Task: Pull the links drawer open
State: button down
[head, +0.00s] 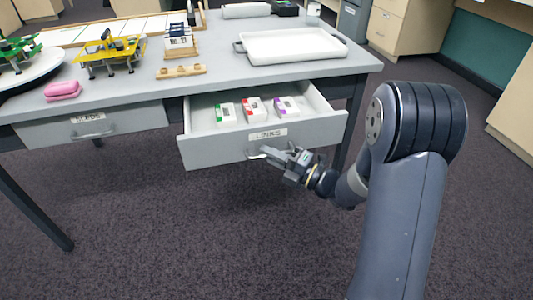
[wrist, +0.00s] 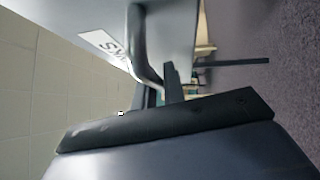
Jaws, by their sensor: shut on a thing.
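The links drawer (head: 222,152) stands pulled out from the grey desk, with a white label (head: 268,135) reading LINKS on its front. Several small white boxes with green, red and purple marks, such as the red one (head: 252,110), lie inside it. My gripper (head: 268,152) is at the drawer front, shut on the drawer's handle (head: 255,154) below the label. In the wrist view the handle (wrist: 138,45) is a curved bar running down between the fingers (wrist: 160,88). The fingers partly hide the handle.
A shut drawer (head: 60,128) with its own label and handle is at the left. On the desktop are a white tray (head: 292,46), a yellow model (head: 110,52), a pink object (head: 62,90) and a wooden block (head: 181,72). Carpeted floor in front is clear.

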jog(key=shift+s+d+b, duration=0.25)
jog(key=shift+s, duration=0.55)
jog(key=shift+s+d+b, duration=0.25)
jog(key=shift+s+b, duration=0.05)
jog(key=shift+s, duration=0.55)
jog(key=shift+s+d+b, duration=0.25)
jog(key=shift+s, duration=0.55)
jog(key=c, duration=1.8)
grip_release()
jog(key=shift+o, duration=0.2)
jog(key=shift+d, duration=0.1)
jog(key=p+v, duration=0.1)
jog(key=v, duration=0.9)
jog(key=shift+s+d, duration=0.25)
jog(key=x, duration=1.1)
jog(key=shift+b, duration=0.45)
